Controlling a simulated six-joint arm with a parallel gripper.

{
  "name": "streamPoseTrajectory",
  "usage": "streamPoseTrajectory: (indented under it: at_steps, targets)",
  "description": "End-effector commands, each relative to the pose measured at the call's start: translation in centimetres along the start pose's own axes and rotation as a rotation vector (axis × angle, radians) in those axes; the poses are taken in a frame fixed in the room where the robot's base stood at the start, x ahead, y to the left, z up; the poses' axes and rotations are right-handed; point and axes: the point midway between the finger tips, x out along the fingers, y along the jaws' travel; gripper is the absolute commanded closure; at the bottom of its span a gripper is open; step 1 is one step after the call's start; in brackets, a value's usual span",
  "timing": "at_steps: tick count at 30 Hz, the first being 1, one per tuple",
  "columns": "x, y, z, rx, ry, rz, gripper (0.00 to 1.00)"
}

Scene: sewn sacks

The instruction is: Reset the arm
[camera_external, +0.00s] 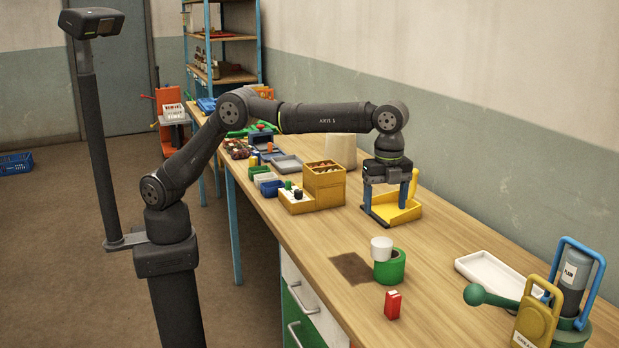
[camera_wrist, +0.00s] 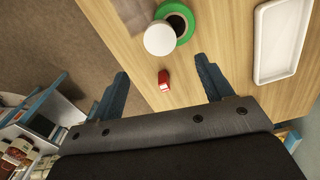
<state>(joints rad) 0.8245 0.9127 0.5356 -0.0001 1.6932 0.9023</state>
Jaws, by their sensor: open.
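My gripper (camera_external: 387,214) points down above the wooden bench, in front of a yellow scoop-shaped tray, in the external view. Its two blue fingers are spread apart, and nothing shows between them. In the wrist view my gripper (camera_wrist: 165,88) also shows its fingers wide open. A small red box (camera_wrist: 163,81) appears in the gap between them there, but the external view shows that red box (camera_external: 392,304) standing on the bench well away from the fingers. My arm reaches out over the bench with its forearm nearly level.
A white tray (camera_external: 490,272) lies to the right, beside a blue-handled container (camera_external: 574,284). Wooden boxes (camera_external: 324,184) stand left of my gripper. The bench's middle front is mostly clear.

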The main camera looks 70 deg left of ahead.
Motion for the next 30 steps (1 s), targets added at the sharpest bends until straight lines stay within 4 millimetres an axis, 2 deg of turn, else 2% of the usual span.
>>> streamPoseTrajectory:
  at_steps: [5,8,23,25,30]
  targets:
    - [1.2,0.0,0.0,0.000,-0.002,0.003,0.27]
    - [2.8,0.1,0.0,0.000,-0.002,0.003,0.27]
    - [12.6,0.1,0.1,-0.001,-0.002,0.004,0.27]
    - [11.0,0.0,0.0,-0.001,0.003,-0.003,0.27]
    - [9.2,0.0,0.0,0.000,0.001,-0.001,0.27]
